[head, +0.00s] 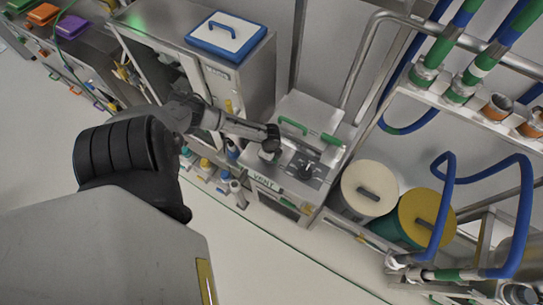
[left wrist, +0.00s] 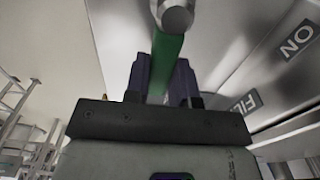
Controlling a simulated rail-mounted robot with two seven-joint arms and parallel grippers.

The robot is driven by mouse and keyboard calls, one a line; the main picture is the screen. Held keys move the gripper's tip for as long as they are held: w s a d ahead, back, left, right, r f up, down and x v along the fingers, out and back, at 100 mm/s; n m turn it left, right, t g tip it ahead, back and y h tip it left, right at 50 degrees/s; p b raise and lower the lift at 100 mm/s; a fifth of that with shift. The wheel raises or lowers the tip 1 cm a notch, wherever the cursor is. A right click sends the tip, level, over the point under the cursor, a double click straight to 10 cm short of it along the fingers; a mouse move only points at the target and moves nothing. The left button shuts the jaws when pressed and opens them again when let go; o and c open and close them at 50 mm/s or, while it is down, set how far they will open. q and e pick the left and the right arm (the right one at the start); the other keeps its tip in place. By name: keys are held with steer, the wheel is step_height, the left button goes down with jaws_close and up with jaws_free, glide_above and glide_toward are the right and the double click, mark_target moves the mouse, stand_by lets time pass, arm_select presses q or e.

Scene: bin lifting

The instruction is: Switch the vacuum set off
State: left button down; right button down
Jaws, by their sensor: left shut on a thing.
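The vacuum set is probably the metal cabinet (head: 262,182) with a "VENT" label in the middle of the head view. Its top has green handles and a dark control panel (head: 310,172). My left arm reaches over from the left, and its hand end is over the cabinet top. In the left wrist view my left gripper (left wrist: 164,84) is shut on a green lever (left wrist: 167,55). The lever runs to a round metal end (left wrist: 174,16). A label "ON" (left wrist: 297,39) and a partly hidden label (left wrist: 238,104) are on the metal surface to the right. My right gripper is not in view.
A cream-lidded drum (head: 368,178) and a yellow-lidded drum (head: 428,205) stand right of the cabinet. Blue and green pipes (head: 440,50) run above them. A taller cabinet with a blue-edged lid (head: 226,37) stands behind left. Bottles (head: 205,165) stand low beside it. Floor in front is clear.

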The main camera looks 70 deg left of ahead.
arm_select(q)
steer(key=c, duration=1)
jaws_free()
steer(key=shift+o, duration=0.2)
step_height(320, 180, up, 14)
